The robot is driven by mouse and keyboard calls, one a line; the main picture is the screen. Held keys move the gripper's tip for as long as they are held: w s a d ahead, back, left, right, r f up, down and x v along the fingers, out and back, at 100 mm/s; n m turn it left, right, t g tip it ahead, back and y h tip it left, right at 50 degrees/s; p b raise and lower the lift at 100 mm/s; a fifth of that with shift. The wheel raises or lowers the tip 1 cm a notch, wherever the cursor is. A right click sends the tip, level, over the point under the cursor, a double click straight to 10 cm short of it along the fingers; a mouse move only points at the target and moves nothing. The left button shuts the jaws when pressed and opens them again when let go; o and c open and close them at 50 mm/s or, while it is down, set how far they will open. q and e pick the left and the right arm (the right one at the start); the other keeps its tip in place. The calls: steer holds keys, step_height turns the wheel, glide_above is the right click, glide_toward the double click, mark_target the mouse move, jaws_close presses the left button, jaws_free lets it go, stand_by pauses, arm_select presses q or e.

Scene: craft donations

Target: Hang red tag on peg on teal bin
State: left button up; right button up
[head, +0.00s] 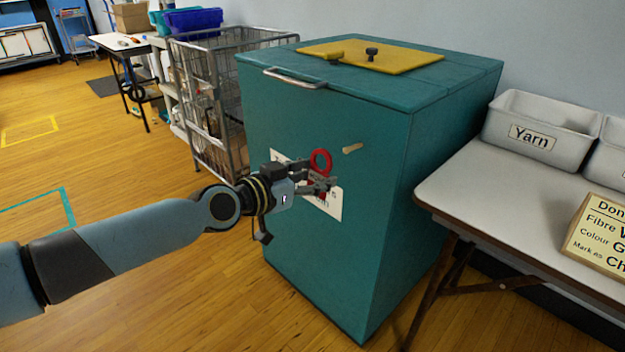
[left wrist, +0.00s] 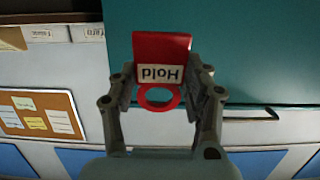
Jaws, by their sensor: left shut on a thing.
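The red tag (head: 321,160) is held in front of the teal bin (head: 300,125), its ring uppermost in the head view. The left wrist view shows the tag (left wrist: 163,48) with a "Hold" label, upside down, and its open ring. My left gripper (head: 320,184) is shut on the tag, with a finger on each side. The wooden peg (head: 352,148) sticks out of the bin's front, a little right of and above the ring. The ring and peg appear apart. The peg cannot be made out in the left wrist view. My right gripper is not in view.
A white label (head: 333,205) on the bin's front is partly hidden behind my gripper. A metal handle (head: 295,78) juts out near the bin's top edge. A wire cage cart (head: 205,95) stands at left, and a table (head: 500,190) with Yarn box (head: 540,125) at right.

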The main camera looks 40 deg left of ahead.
arm_select(q)
steer(key=shift+w, duration=0.6)
steer(key=shift+b+x, duration=0.3)
steer(key=shift+x, duration=1.05)
steer(key=shift+r+b+x, duration=0.2)
steer(key=shift+r+x, duration=0.05)
steer(key=shift+x, duration=0.85)
steer(key=shift+r+b+x, duration=0.15)
steer(key=shift+r+x, duration=0.05)
steer(key=shift+x, duration=0.95)
steer(key=shift+w+d+f+b, duration=0.2)
steer(key=shift+w+f+b, duration=0.25)
steer(key=shift+w+b, duration=0.35)
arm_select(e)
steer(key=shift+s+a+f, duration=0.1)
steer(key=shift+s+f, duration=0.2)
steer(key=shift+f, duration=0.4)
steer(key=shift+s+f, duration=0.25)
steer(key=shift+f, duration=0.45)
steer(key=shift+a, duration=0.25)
arm_select(q)
steer(key=o, duration=0.9)
